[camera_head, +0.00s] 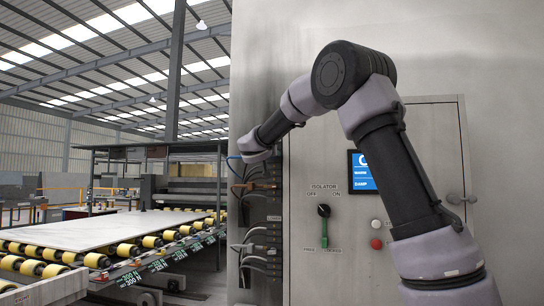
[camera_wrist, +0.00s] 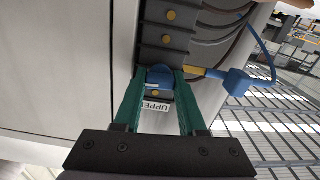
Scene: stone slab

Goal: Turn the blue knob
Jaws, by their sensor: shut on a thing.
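The blue knob (camera_wrist: 158,73) shows in the wrist view on a dark block at the panel's edge. My gripper (camera_wrist: 158,84) has its two green fingers on either side of the knob and is shut on it. The fingers hide the knob's sides. A white label reading UPPER (camera_wrist: 157,107) sits just below the knob, between the fingers. In the head view my arm reaches to the left edge of the grey cabinet. The knob and my fingertips cannot be made out there.
A blue fitting (camera_wrist: 236,82) on a hose sticks out close right of my fingers. Several hoses and fittings (camera_head: 265,262) line the cabinet edge below my wrist. The cabinet door (camera_head: 300,270) carries an isolator switch (camera_head: 323,211), a screen (camera_head: 362,172) and a red button (camera_head: 376,244).

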